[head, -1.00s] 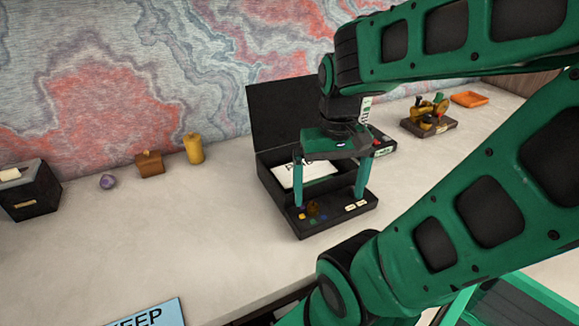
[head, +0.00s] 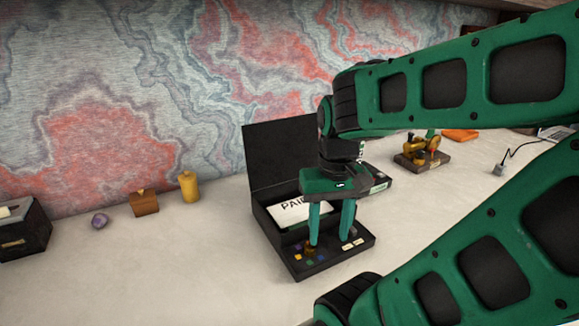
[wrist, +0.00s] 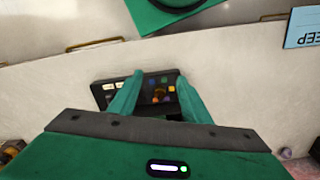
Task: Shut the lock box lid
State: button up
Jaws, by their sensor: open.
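The black lock box (head: 318,262) stands on the pale desk with its lid (head: 275,155) raised upright at the back. Small coloured pieces and a brown round piece (head: 309,248) sit in the front part; the brown piece also shows in the wrist view (wrist: 159,94). My gripper (head: 329,242) points down over the front of the box, fingers apart, nothing held. In the wrist view my gripper (wrist: 158,82) has its fingers either side of the coloured pieces. Contact with the box cannot be told.
A yellow cylinder (head: 189,187), a brown block (head: 144,203), a purple stone (head: 99,221) and a black box (head: 22,232) stand left. A brass device (head: 422,150) stands right.

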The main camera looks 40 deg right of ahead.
jog(key=shift+t, duration=0.3)
jog(key=w+r, duration=0.1)
jog(key=w+d+r, duration=0.1)
jog(key=w+r, duration=0.1)
jog(key=w, duration=0.1)
jog(key=shift+d, duration=0.4)
grip_shut()
jog(key=w+d+r+n+t, duration=0.1)
jog(key=w+d+r, duration=0.45)
jog(key=w, duration=0.65)
jog(key=w+d+r+n+t+h, duration=0.1)
jog(key=w+d+r, duration=0.45)
jog(key=w, duration=0.65)
jog(key=w+d+r+n+t, duration=0.1)
jog(key=w+d+r, duration=0.45)
jog(key=w, duration=0.75)
notch_tip(320, 180, down, 10)
jog(key=shift+s+r, duration=0.15)
jog(key=shift+s, duration=0.3)
